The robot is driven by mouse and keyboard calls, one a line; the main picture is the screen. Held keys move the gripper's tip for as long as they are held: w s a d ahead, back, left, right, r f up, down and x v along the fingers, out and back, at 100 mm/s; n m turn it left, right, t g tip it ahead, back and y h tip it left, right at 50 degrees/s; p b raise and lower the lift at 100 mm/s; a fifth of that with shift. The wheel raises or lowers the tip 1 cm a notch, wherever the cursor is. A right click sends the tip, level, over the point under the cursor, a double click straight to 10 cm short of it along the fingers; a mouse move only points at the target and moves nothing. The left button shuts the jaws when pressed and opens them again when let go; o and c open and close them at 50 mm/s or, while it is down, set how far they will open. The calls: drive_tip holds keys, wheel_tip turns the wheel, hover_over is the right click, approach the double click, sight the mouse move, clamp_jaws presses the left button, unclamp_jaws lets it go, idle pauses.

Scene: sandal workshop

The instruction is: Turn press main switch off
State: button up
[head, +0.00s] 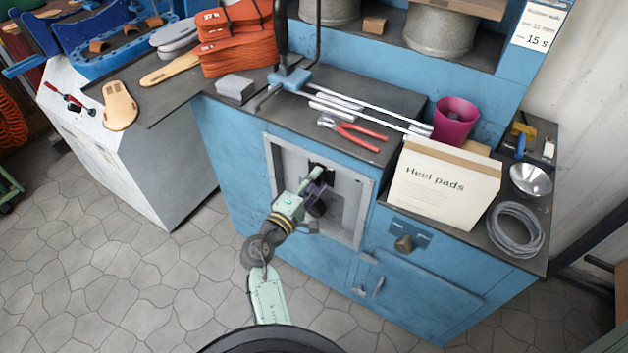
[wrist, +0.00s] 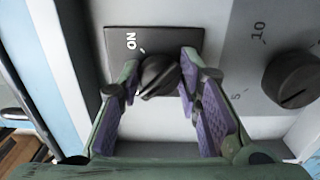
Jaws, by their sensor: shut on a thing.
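The press main switch is a black rotary knob (wrist: 158,74) on a dark square plate (wrist: 118,42) in the wrist view. The word ON stands on the plate, up and left of the knob, and a white tick shows near the knob's upper edge. The knob's ridge appears to run diagonally from lower left to upper right. My gripper (wrist: 160,80) is shut on the knob, with one purple-padded finger on each side. In the head view my gripper (head: 317,186) is at the recessed grey panel (head: 352,215) of the blue press and hides most of the switch.
A second black dial (wrist: 292,78) with the numbers 5 and 10 sits right of the switch. Above the panel, red-handled pliers (head: 352,133) and metal rods lie on the press top. A heel pads box (head: 440,188) and a magenta cup (head: 455,120) stand to the right.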

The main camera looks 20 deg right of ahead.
drive_tip(key=o, duration=1.1)
drive_tip(key=v, duration=0.7)
drive_tip(key=shift+s+a, duration=0.2)
